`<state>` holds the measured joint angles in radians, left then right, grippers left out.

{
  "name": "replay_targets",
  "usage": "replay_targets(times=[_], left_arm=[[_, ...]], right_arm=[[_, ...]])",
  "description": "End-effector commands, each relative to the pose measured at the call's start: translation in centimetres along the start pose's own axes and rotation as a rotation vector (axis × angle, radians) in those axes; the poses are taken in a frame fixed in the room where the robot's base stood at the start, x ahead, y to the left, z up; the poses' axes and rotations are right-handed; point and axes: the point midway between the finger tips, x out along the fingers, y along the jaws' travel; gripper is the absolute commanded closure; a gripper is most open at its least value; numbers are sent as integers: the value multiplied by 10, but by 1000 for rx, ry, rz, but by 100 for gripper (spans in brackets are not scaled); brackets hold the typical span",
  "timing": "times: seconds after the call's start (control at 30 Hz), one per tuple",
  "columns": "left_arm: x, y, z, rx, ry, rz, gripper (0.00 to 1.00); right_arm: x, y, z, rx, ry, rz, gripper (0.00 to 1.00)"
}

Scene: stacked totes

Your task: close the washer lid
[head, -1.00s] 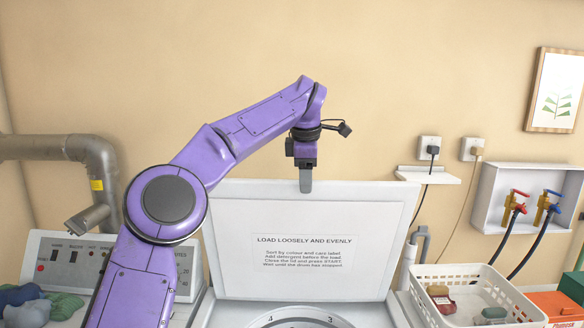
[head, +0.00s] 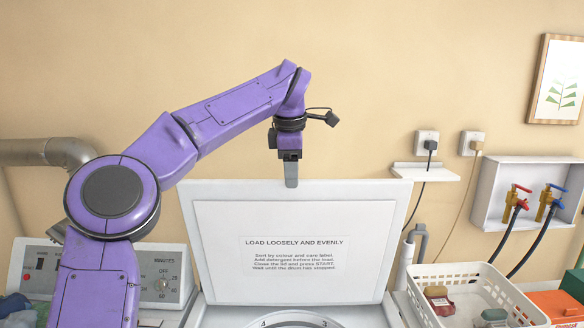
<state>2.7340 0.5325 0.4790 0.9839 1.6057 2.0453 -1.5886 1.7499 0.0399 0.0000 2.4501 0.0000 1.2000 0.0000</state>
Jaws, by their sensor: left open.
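The washer lid (head: 290,218) stands raised, its printed inner face toward me. Below it the rim of the washer's round opening (head: 300,320) shows at the bottom edge of the head view. My left arm comes in from the left and arches over to my left gripper (head: 291,182), which points down at the lid's top edge, left of its middle. The finger overlaps the top edge in the picture; I cannot tell whether it touches. It holds nothing that I can see. My right gripper is out of view.
A control panel (head: 172,287) with knobs stands at left, partly behind my arm. A white basket (head: 420,300) with soap-like items stands at right, near an orange box (head: 556,304). A small shelf (head: 424,172), sockets and a tap box (head: 487,200) are on the wall.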

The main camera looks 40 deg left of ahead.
Motion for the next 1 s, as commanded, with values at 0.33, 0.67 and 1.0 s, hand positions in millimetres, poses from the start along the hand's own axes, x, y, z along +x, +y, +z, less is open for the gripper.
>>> replay_targets(times=[0.33,0.67,1.0], left_arm=[[-67,1,0,-4,2,4,51],[-101,1,-1,-3,1,-2,51],[-105,0,-1,0,-1,1,51]], right_arm=[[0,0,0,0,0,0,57],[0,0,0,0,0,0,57],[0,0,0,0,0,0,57]])
